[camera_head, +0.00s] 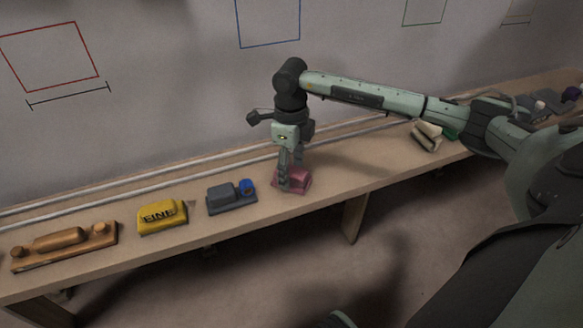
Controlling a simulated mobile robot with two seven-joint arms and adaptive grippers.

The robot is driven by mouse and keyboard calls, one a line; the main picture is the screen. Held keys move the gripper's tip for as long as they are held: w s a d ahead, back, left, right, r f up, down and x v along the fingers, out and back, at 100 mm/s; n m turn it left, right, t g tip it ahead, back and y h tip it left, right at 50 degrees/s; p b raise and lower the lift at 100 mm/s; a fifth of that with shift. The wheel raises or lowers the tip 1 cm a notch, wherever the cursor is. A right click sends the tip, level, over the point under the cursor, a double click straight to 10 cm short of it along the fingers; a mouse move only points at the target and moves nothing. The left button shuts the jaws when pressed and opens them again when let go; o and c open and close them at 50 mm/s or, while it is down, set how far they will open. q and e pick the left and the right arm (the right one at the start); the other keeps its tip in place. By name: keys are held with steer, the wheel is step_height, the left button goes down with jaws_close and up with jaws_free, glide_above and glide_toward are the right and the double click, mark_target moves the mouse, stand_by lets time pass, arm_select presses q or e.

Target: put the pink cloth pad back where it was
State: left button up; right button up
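The fingers look close together and overlap the pad in the picture. I cannot tell whether they grip it or only stand over it. The pad appears to be resting on the bench top. My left gripper is not in view.
Left of the pad on the bench (140,252) are a grey block with a blue knob (231,196), a yellow block (162,217) and an orange-brown wooden plane (64,247). A cream item (427,136) lies to the right, under my arm. Pipes run along the wall behind.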

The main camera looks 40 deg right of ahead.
mark_target(291, 170)
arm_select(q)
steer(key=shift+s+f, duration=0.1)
arm_select(e)
steer(key=shift+r, duration=0.1)
steer(key=shift+r, duration=0.2)
step_height(291, 170, up, 3)
steer(key=shift+w+f, duration=0.1)
steer(key=shift+f, duration=0.05)
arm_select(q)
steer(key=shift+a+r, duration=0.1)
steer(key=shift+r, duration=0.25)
arm_select(e)
step_height(291, 170, up, 9)
steer(key=shift+a, duration=0.1)
